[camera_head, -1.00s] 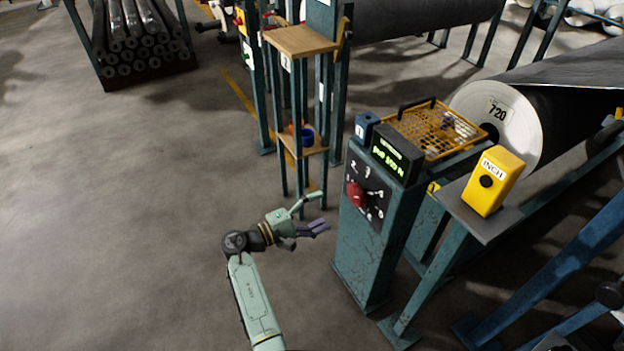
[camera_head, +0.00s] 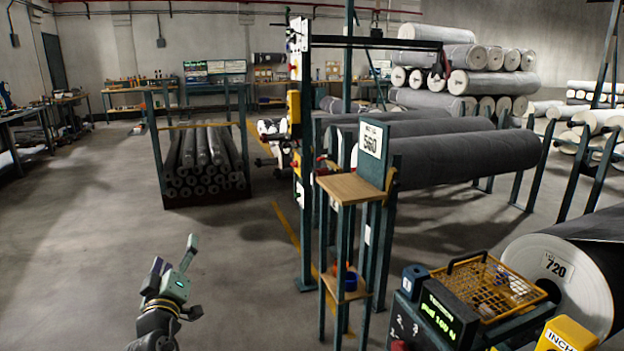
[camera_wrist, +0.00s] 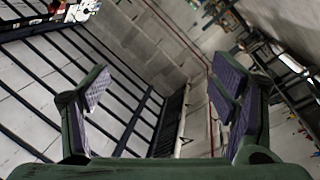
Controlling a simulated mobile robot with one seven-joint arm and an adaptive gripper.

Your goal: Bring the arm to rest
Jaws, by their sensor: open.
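My gripper (camera_head: 172,265) is at the lower left of the head view, raised over bare floor and pointing up. Its fingers are spread, with nothing between them. In the wrist view my gripper (camera_wrist: 160,105) shows its two padded fingers wide apart, framing a wall and dark bars. Only the wrist end of my arm shows at the bottom of the head view.
A small wooden-topped stand (camera_head: 350,188) is right of my gripper. A control post (camera_head: 432,318) with a yellow basket (camera_head: 487,284) is at the lower right, beside a large roll (camera_head: 560,270). A rack of rolls (camera_head: 207,165) stands behind.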

